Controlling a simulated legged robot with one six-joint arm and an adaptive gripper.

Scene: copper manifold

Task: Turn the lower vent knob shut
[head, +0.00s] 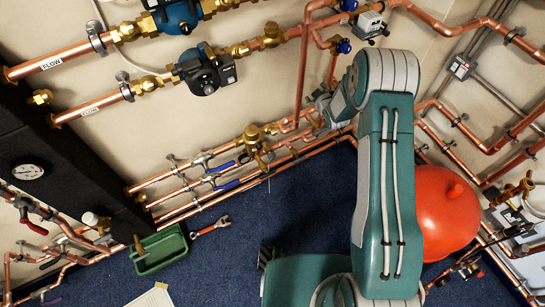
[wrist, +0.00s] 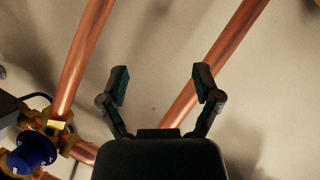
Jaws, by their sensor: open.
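Two blue knobs show near the top of the head view, an upper one (head: 348,5) and a lower one (head: 343,46), both beside copper pipes. A blue knob (wrist: 33,152) on a brass fitting is at the lower left of the wrist view. I cannot tell for sure which of the two it is. My gripper (wrist: 161,84) is open and empty, its two fingers apart in front of the wall and copper pipes. The knob is to the left of my gripper, outside the fingers. In the head view my arm largely hides the gripper.
Copper pipes (wrist: 225,55) cross behind and beside the fingers. Blue lever valves (head: 222,168) and a brass valve (head: 254,137) sit low on the wall. A red round vessel (head: 445,220) stands right of my arm. A green tray (head: 160,250) and a wrench (head: 209,227) lie on the blue floor.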

